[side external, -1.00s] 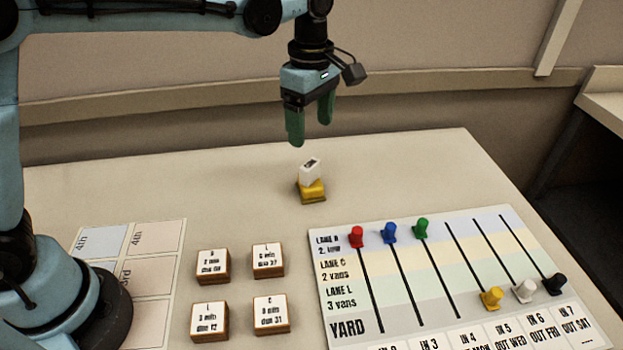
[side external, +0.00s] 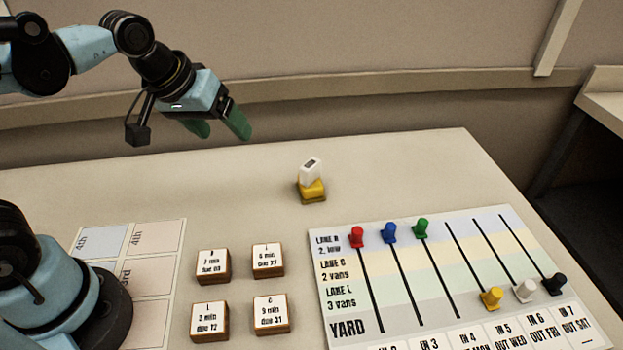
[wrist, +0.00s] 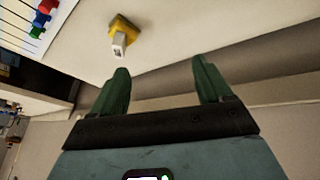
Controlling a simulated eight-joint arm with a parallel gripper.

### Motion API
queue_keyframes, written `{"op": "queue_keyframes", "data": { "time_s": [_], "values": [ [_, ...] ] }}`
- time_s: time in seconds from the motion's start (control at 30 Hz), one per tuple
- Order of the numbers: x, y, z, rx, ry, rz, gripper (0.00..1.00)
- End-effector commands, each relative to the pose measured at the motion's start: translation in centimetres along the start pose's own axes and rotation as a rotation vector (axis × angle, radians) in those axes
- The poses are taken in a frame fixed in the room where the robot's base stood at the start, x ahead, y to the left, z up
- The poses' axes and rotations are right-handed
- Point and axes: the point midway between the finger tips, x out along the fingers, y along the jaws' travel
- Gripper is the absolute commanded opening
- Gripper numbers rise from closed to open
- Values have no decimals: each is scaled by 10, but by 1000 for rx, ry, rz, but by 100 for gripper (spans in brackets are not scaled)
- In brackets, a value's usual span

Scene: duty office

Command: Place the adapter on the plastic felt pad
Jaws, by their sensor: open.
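The white adapter (side external: 310,170) stands tilted on top of the yellow pad (side external: 312,191), at the back middle of the table in the side view. The wrist view also shows the adapter (wrist: 118,46) against the yellow pad (wrist: 125,27), beyond the fingertips. My gripper (side external: 222,134) is open and empty, up and to the left of the adapter and clear of it. Its two green fingers (wrist: 162,78) show apart in the wrist view with nothing between them.
A board (side external: 440,270) with coloured pegs and black slots lies at the right. Several labelled blocks (side external: 268,259) stand front centre. A printed sheet (side external: 152,262) lies at the left. The table around the yellow pad is clear.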

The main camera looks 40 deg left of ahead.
Motion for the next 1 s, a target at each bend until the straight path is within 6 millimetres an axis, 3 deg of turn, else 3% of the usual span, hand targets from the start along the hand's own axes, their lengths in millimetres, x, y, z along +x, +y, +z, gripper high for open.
{"op": "queue_keyframes", "data": {
  "time_s": [0.1,0.3,1.0],
  "values": [
    [3,-17,18,169,68,6,78],
    [8,-28,31,328,128,1,78],
    [8,-29,32,348,134,-1,78]
  ]
}}
